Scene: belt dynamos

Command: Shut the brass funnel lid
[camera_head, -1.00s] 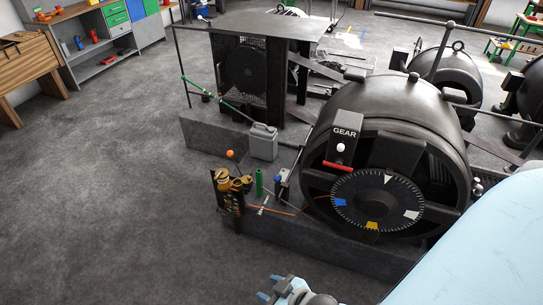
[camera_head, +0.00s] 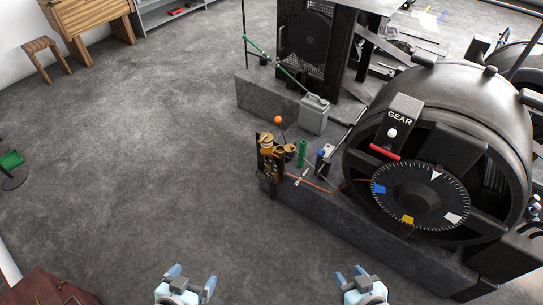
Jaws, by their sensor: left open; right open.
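A small cluster of brass parts stands at the front left corner of the dark machine plinth, in the middle of the head view. A brass funnel-like piece (camera_head: 266,139) tops a dark panel there, and a round brass piece (camera_head: 291,149) sits just right of it. Which one is the lid, and how far open it is, is too small to tell. My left gripper (camera_head: 190,277) is open and empty at the bottom edge. My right gripper (camera_head: 353,274) is open and empty right of it. Both are well in front of the brass parts and apart from them.
A rod with an orange ball (camera_head: 278,120) rises behind the brass parts. A green cylinder (camera_head: 302,153) and a grey canister (camera_head: 314,114) stand nearby. The large GEAR machine (camera_head: 450,120) fills the right. Grey floor (camera_head: 150,150) is clear on the left.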

